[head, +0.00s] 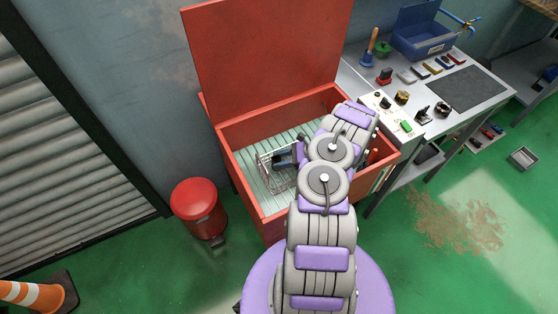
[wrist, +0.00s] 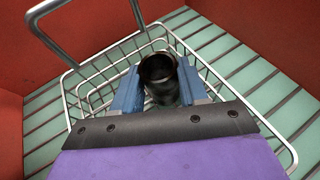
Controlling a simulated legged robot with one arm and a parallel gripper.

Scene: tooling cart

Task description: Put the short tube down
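The short tube (wrist: 158,72) is dark and hollow, with its open round end facing the wrist camera. My gripper (wrist: 160,88) has blue fingers, one on each side of the tube, and appears shut on it. The tube is inside the outline of a wire basket (wrist: 84,76); whether its lower end touches the basket floor is hidden. In the head view my gripper (head: 287,160) is low inside the red cart, at the wire basket (head: 264,158). The tube cannot be made out there.
The red cart (head: 243,128) has its lid (head: 265,60) raised and a slatted floor (wrist: 36,133). The basket's handle (wrist: 52,42) stands up at the left. Cart walls are close around my arm. A workbench (head: 440,110) with tools stands at the right, a red bin (head: 198,207) at the left.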

